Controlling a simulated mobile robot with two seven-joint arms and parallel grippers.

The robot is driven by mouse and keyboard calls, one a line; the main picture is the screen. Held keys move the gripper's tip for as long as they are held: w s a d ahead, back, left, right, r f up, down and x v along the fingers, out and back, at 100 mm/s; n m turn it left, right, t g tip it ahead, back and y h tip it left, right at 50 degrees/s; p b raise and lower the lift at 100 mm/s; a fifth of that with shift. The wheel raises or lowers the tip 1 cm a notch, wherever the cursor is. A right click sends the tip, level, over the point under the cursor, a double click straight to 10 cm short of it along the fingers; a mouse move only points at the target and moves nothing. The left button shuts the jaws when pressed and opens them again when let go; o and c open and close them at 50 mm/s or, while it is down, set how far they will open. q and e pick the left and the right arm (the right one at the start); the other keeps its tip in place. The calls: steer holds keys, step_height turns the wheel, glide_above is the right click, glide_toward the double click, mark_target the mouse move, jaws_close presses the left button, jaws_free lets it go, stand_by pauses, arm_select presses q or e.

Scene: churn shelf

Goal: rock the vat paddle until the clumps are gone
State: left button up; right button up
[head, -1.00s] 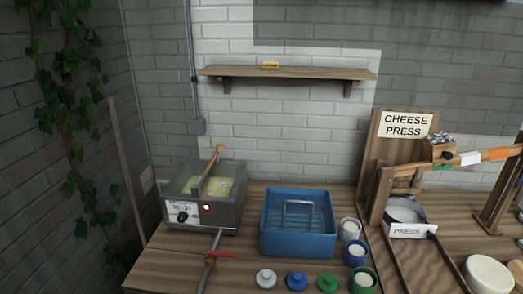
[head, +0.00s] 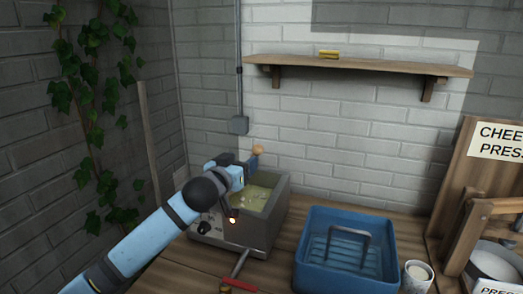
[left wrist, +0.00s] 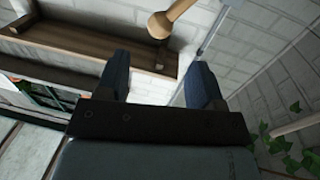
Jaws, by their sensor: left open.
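The grey vat (head: 262,229) stands on the bench, holding pale yellow liquid (head: 255,196) with lighter clumps. Only the round wooden knob of the vat paddle (head: 258,149) shows above my gripper in the head view; my arm hides most of its shaft. My left gripper (head: 254,162) is above the vat's back left part, close to the paddle. In the left wrist view its two dark blue fingers (left wrist: 158,72) are open and empty between them, and the paddle's knob (left wrist: 160,25) lies just past the fingertips. My right gripper is out of view.
A blue tub (head: 315,272) with a grey handle stands right of the vat, beside a white cup (head: 417,275). A red-handled valve (head: 240,285) is in front of the vat. A wooden shelf (head: 370,66) hangs above. The cheese press (head: 460,235) is at right.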

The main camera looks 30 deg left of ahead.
mark_target(255, 152)
arm_select(q)
steer(key=w, duration=0.6)
steer(key=w+a, duration=0.1)
steer(key=w, duration=0.2)
steer(key=shift+w+f, duration=0.1)
steer(key=shift+w, duration=0.2)
jaws_close()
